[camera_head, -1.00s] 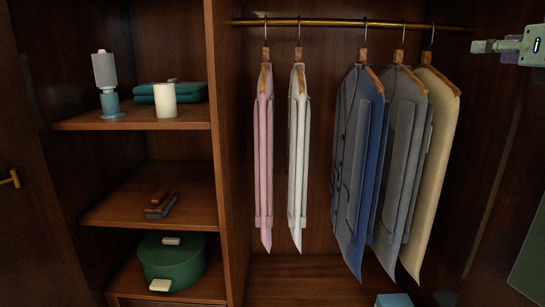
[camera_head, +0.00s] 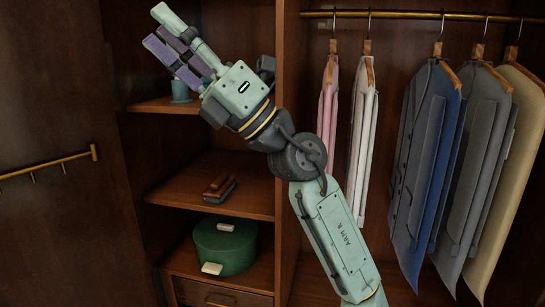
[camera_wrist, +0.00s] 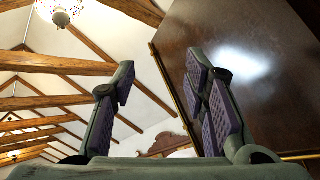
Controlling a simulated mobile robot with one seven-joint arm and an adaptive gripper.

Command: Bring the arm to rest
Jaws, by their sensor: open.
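My gripper (camera_head: 158,30) is raised at the upper left of the head view, in front of the upper shelf, with its fingers pointing up and left. The fingers are spread, with purple ribbed pads and nothing between them. In the wrist view my gripper (camera_wrist: 160,72) also shows open and empty, against the ceiling and a dark wooden door (camera_wrist: 255,60). My arm runs from the bottom centre of the head view up to the left, and hides part of the upper shelf and the divider.
Several garments, among them a blue jacket (camera_head: 425,150), hang from a brass rail (camera_head: 400,15) at the right. A green round box (camera_head: 224,245) and a brown-and-grey brush (camera_head: 219,188) are on the lower shelves. A brass hook rail (camera_head: 50,164) is at the left.

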